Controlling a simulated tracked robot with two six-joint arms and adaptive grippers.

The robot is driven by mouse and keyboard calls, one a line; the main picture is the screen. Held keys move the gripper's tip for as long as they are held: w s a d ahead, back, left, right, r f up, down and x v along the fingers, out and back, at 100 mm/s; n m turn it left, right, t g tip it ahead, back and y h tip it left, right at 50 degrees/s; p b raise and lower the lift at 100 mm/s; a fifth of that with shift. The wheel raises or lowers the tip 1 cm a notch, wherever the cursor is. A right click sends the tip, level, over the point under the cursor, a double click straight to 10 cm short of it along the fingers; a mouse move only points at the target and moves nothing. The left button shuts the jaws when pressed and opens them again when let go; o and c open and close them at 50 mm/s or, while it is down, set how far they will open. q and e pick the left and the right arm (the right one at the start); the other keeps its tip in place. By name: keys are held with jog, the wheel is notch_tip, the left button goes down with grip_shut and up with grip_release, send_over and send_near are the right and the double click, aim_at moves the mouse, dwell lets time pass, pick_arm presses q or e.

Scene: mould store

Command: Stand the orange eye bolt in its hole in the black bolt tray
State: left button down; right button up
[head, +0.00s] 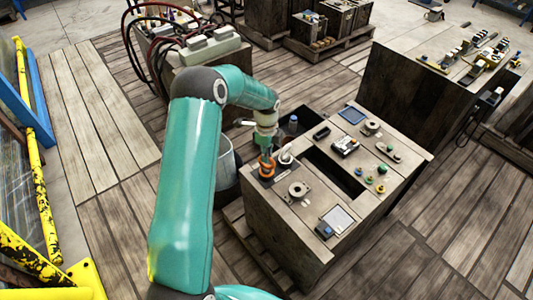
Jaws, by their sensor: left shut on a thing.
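My left arm reaches in from the left, and its gripper (266,154) points down over the near left part of the wooden bench top. The orange eye bolt (267,171) shows as an orange ring at the fingertips. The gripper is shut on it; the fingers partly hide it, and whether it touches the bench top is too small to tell. My right gripper is not in view.
The wooden bench (284,243) has dark openings in its top. A round flanged part (298,190), a pale-topped box (337,220) and coloured knobs (381,170) stand on it. A grey bin (223,158) is left of the bench. Another loaded bench (400,88) stands at right.

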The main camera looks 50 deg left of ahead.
pick_arm(q)
jog(key=shift+f+b, duration=0.4)
jog(key=shift+f, duration=0.05)
dwell(0.6)
jog(key=c, duration=1)
grip_release()
jog(key=shift+c, duration=0.2)
